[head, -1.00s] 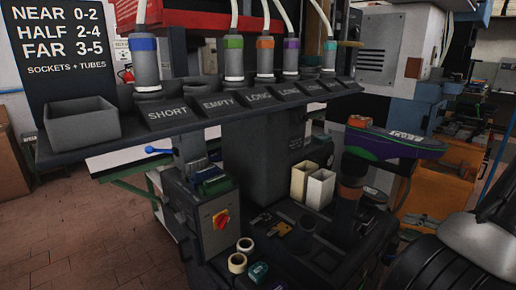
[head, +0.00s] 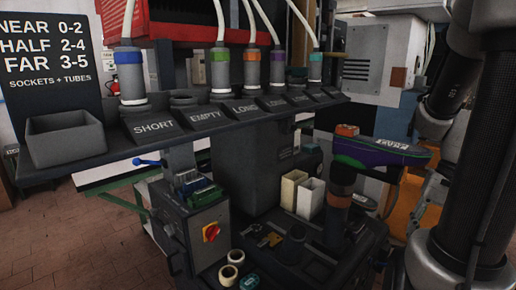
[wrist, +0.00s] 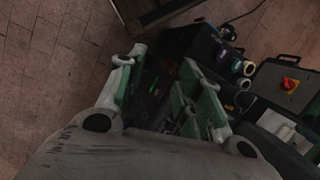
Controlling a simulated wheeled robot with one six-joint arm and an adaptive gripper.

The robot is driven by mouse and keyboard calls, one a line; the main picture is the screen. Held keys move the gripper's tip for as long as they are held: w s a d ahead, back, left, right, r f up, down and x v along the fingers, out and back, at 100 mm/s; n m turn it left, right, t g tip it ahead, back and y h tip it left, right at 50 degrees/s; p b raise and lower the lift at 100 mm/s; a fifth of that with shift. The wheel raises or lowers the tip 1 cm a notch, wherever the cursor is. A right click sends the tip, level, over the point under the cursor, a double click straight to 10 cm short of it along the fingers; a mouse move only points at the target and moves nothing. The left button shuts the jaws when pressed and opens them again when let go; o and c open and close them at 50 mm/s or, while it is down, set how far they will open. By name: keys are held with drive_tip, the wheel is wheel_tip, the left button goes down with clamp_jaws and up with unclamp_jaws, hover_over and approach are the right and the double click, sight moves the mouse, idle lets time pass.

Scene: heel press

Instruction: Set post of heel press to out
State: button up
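The heel press shows in the head view as a dark machine with a grey column (head: 252,170). A short dark post (head: 339,205) with a brown band stands at its front right. A purple and green shoe-shaped piece (head: 385,151) sits on top of the post. Whether the post is in or out I cannot tell. In the wrist view my gripper (wrist: 160,85) is open, its two green-padded fingers apart, with nothing clearly held between them. It points down over the floor and the machine's lower front. The gripper itself is outside the head view.
A shelf (head: 60,172) with labelled sockets and tubes spans the upper left. A blue-knobbed lever (head: 150,162) sticks out below it. A control box with a red knob (head: 211,232), white bins (head: 302,195) and tape rolls (head: 230,275) crowd the front. Brick floor (head: 70,240) is clear at left.

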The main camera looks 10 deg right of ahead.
drive_tip(key=w+a+r+n+t+h, duration=0.1)
drive_tip(key=a+r+n+t, duration=0.1)
drive_tip(key=a+r+n, duration=0.2)
drive_tip(key=w+a+r+n+t+h, duration=0.1)
drive_tip(key=w+a+r+n+t, duration=0.1)
drive_tip(key=r, duration=0.6)
drive_tip(key=shift+w+a+n+t+h, duration=0.35)
drive_tip(key=shift+a+n+t, duration=0.25)
drive_tip(key=shift+a+n, duration=0.9)
drive_tip(key=shift+a+r+m, duration=0.1)
drive_tip(key=shift+a+m, duration=0.2)
